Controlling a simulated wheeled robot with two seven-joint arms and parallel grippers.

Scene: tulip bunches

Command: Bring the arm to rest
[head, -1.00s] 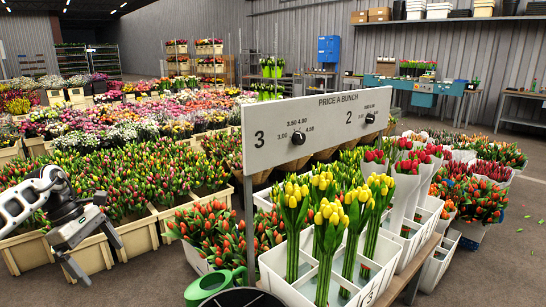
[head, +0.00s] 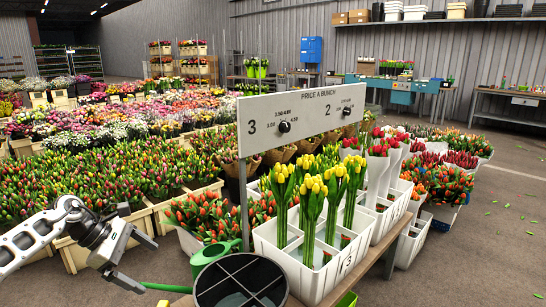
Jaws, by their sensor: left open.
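My left gripper (head: 147,265) is at the lower left, on my white and black arm that comes in from the left edge. Its two dark fingers are spread apart, with nothing between them. It hangs in front of the cream crates of tulips and left of the green watering can (head: 212,254). The can's spout reaches toward the lower finger; I cannot tell whether they touch. My right gripper is out of view.
A white divided crate (head: 297,277) with yellow tulip bunches (head: 312,197) stands on a bench. A black divided bucket (head: 240,282) is in front of it. The price board (head: 303,118) rises behind on a post. Grey floor (head: 480,255) is open at the right.

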